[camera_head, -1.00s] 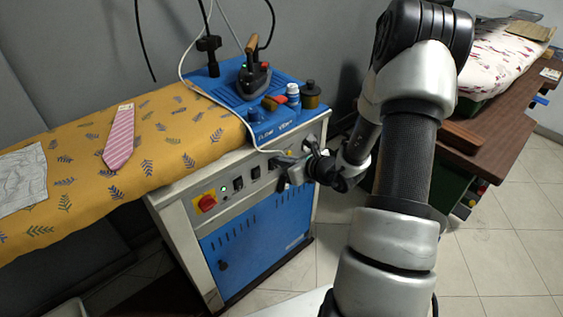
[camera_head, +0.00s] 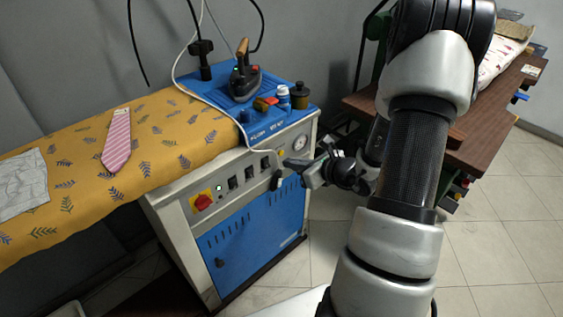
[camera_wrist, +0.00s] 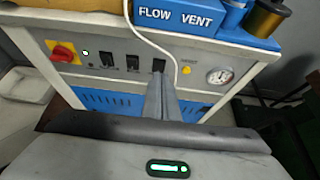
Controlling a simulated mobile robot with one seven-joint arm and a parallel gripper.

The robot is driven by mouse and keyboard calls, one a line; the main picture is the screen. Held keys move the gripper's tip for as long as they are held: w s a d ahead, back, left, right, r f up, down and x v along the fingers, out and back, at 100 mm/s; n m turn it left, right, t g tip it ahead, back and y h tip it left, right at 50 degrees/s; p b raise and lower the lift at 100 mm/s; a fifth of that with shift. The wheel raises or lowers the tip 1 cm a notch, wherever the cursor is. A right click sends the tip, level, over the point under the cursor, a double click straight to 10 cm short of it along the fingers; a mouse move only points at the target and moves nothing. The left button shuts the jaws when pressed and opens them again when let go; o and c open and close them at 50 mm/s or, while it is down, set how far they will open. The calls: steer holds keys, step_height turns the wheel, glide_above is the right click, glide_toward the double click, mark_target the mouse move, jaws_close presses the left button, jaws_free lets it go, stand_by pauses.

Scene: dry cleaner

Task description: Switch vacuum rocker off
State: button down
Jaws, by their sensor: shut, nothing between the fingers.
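The ironing station's front panel (camera_wrist: 200,60) carries three dark rocker switches in a row. In the wrist view these are a left rocker (camera_wrist: 106,61), a middle rocker (camera_wrist: 133,62) and a right rocker (camera_wrist: 159,65). Labels by them are too small to read, so I cannot tell which is the vacuum rocker or its position. My gripper (camera_wrist: 161,92) is shut and empty, pointing at the panel just below the right rocker. I cannot tell whether it touches. In the head view my gripper (camera_head: 281,172) is at the panel's right part.
A red rotary knob (camera_wrist: 65,52) on a yellow plate and a small lit lamp (camera_wrist: 85,52) sit left of the rockers. A yellow button (camera_wrist: 186,70) and a gauge (camera_wrist: 220,75) sit right. A white cord hangs across the panel. An iron (camera_head: 245,78) stands on the blue top.

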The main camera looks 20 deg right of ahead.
steer(key=shift+w+r+p+v, duration=0.1)
steer(key=shift+r+p+v, duration=0.1)
steer(key=shift+v, duration=0.95)
steer(key=shift+w+r+p+v, duration=0.1)
steer(key=shift+r+p+v, duration=0.1)
steer(key=shift+v, duration=0.95)
steer(key=shift+a, duration=0.15)
